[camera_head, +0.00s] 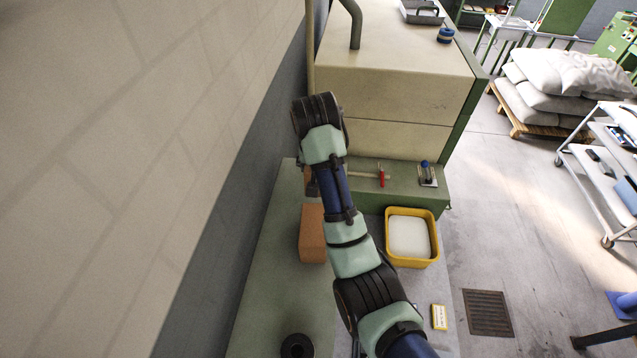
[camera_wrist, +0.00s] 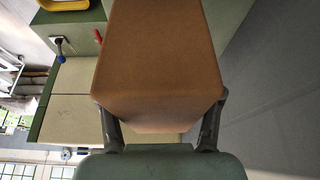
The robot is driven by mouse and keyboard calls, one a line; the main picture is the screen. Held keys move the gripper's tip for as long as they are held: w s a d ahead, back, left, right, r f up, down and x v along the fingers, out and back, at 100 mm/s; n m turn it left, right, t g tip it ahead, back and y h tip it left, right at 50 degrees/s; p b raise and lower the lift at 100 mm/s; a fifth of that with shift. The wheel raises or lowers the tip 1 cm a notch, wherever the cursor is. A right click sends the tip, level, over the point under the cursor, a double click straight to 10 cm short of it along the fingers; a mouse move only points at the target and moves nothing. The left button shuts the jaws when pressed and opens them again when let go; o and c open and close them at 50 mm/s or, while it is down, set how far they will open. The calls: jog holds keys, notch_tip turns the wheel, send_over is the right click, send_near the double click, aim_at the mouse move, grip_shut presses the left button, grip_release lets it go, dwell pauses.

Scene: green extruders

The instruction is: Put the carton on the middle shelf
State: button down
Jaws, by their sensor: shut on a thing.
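The carton is a plain orange-brown box. In the head view the carton (camera_head: 312,236) shows over the green worktop left of my arm, and my arm covers part of its right side. In the wrist view the carton (camera_wrist: 158,55) fills the upper middle. My gripper (camera_wrist: 159,118) is shut on it, one dark finger at each side. In the head view my arm mostly hides the gripper. I cannot tell whether the carton touches the worktop. A white trolley (camera_head: 598,182) with several shelf levels stands at the right edge, partly cut off.
A yellow bin (camera_head: 433,262) with white contents stands right of my arm. A wall runs along the left. Sacks (camera_head: 560,85) lie on a pallet. Open floor lies before the trolley.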

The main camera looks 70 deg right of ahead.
jog(key=shift+r, duration=1.35)
